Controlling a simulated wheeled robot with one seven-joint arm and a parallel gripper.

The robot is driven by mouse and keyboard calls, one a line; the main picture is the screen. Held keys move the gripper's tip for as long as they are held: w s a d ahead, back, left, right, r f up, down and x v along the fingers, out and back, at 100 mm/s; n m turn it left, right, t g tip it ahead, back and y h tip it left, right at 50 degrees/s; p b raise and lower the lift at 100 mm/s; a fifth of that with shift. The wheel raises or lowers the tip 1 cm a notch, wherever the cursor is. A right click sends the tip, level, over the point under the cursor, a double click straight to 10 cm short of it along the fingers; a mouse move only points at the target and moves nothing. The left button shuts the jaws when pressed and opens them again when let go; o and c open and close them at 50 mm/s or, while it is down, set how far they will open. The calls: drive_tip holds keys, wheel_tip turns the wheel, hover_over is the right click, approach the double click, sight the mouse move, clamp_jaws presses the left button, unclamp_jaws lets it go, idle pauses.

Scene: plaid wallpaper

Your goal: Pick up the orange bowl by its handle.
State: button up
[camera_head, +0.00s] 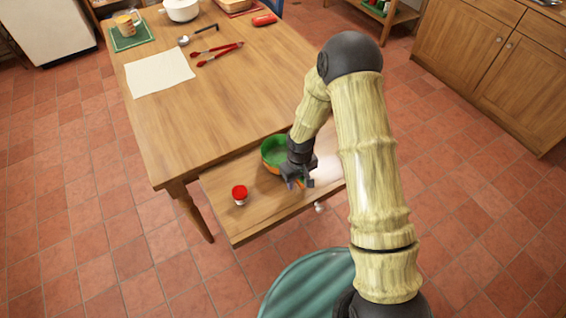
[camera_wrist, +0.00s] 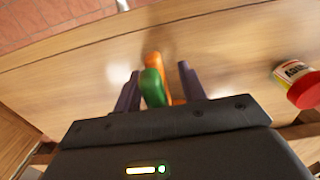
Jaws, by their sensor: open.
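A bowl with a green inside (camera_head: 274,150) sits on the lower wooden surface, partly hidden by my arm. Orange shows low on its side, so a green bowl seems nested in the orange bowl (camera_head: 270,168). In the wrist view an orange handle (camera_wrist: 154,62) and a green handle (camera_wrist: 152,88) lie close together between my two dark fingers. My gripper (camera_head: 298,184) is open around them, with a finger on either side. It also shows in the wrist view (camera_wrist: 159,68). The bodies of the bowls are hidden in the wrist view.
A red-lidded jar (camera_head: 239,195) stands left of the bowls on the lower surface (camera_head: 226,178); it also shows in the wrist view (camera_wrist: 300,83). On the higher table (camera_head: 200,120) lie a white cloth (camera_head: 158,72), red tongs (camera_head: 220,53) and a ladle (camera_head: 197,35).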

clamp_jaws()
drive_tip(key=shift+r, duration=0.1)
idle(0.3)
drive_tip(key=shift+w+r, duration=0.1)
drive_tip(key=shift+r, duration=0.35)
wheel_tip(320, 180, up, 9)
drive_tip(key=shift+r, duration=0.1)
idle(0.4)
